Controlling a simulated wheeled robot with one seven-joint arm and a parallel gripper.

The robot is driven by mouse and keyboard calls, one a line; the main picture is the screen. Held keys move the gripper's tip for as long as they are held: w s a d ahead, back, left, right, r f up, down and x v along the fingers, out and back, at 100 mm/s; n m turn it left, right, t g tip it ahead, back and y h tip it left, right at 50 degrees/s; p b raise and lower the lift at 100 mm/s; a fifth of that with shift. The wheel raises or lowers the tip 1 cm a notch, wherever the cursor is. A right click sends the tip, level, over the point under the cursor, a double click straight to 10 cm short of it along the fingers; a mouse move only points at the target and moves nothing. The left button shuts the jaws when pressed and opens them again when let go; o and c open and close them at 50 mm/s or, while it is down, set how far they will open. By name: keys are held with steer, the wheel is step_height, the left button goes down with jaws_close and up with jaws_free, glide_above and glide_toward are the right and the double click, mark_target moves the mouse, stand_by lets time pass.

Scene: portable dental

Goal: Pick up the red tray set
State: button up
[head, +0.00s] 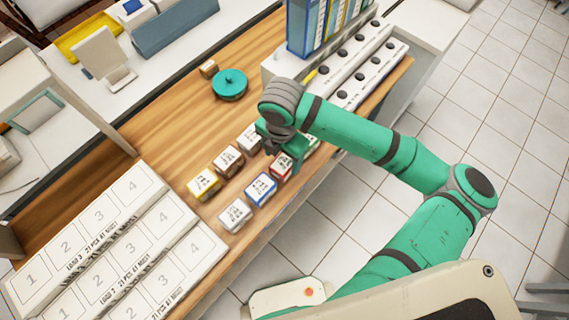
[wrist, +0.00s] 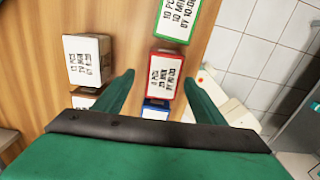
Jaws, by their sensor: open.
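The red tray set is a small red-edged box with a white printed label. It shows between my fingers in the wrist view (wrist: 165,72), and partly hidden by my gripper in the head view (head: 280,168). My gripper (head: 283,150) is open above the wooden counter. In the wrist view, one finger of my gripper (wrist: 159,75) appears on each side of the red box. Whether the fingers are down at its height or touch it, I cannot tell.
Close around stand a green box (wrist: 178,18), a blue box (head: 261,189), a brown box (head: 228,160), a yellow box (head: 204,183) and white boxes (head: 236,215). Numbered white racks (head: 100,235) lie left. A teal round object (head: 230,84) stands behind. The counter's front edge is near.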

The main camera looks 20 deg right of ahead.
mark_target(284, 162)
steer(key=f, duration=0.4)
steer(key=shift+s+d, duration=0.1)
steer(key=shift+d, duration=0.15)
steer(key=c, duration=1.3)
step_height(284, 162, up, 10)
steer(key=shift+s+f, duration=0.1)
